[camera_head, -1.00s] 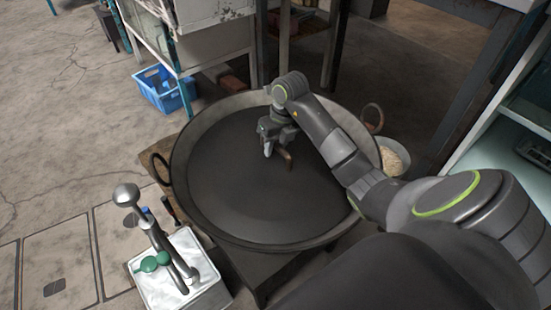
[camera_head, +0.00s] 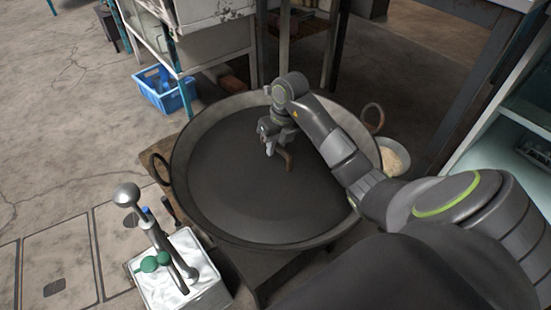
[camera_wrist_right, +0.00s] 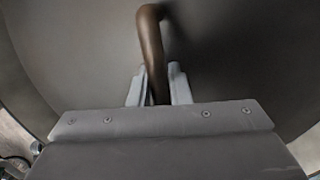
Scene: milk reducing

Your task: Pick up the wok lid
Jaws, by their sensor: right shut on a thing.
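The wok lid (camera_head: 240,185) is a dark, flat disc lying inside the rim of the wide grey wok (camera_head: 192,205). Its brown curved handle (camera_head: 289,161) stands up near the middle; it also shows in the right wrist view (camera_wrist_right: 151,45). My right gripper (camera_head: 271,150) is over the lid, with its fingers shut on the handle (camera_wrist_right: 158,88), one finger on each side. I cannot see a clear gap under the lid, so I cannot tell whether it is raised. My left gripper is not in the head view.
A blue crate (camera_head: 165,92) sits on the floor behind. A bowl (camera_head: 397,157) is right of the wok. Shelving (camera_head: 500,160) bounds the right side.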

